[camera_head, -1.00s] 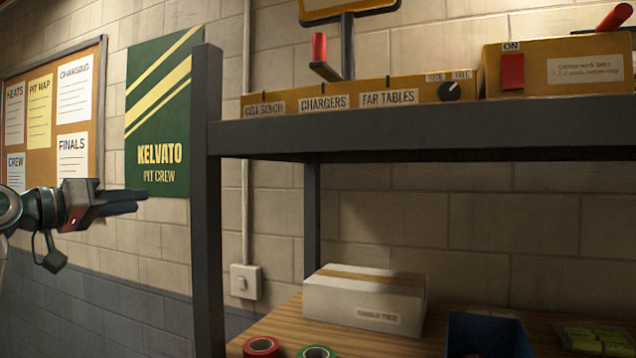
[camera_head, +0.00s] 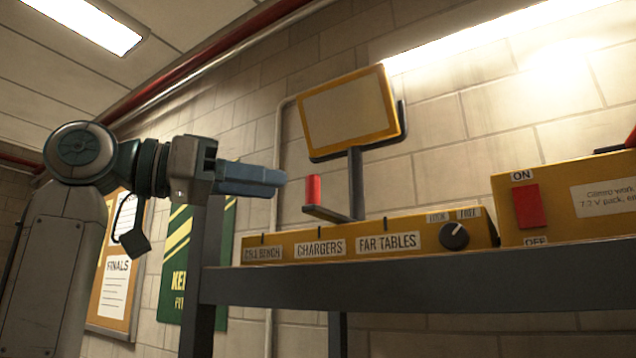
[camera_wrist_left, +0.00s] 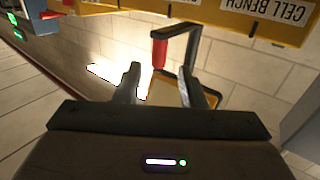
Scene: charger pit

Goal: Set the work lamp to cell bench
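The work lamp has a yellow-framed head (camera_head: 350,112) on a dark post, above a long yellow base (camera_head: 285,240) on the shelf. The base is labelled CELL BENCH, CHARGERS and FAR TABLES. A red upright handle (camera_head: 313,190) stands on a dark arm reaching left from the post, above the CHARGERS label. A black knob (camera_head: 454,236) sits under LOCK and FREE, its white mark toward FREE. My left gripper (camera_head: 280,178) is left of the handle, apart from it. In the wrist view its fingers (camera_wrist_left: 163,85) are spread and empty, the handle (camera_wrist_left: 160,53) showing beyond them. My right gripper is out of view.
A yellow box (camera_head: 560,205) with a red ON/OFF switch (camera_head: 527,206) stands right of the lamp base. The dark shelf edge (camera_head: 430,288) and its upright (camera_head: 203,270) lie below my left gripper. A brick wall is behind.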

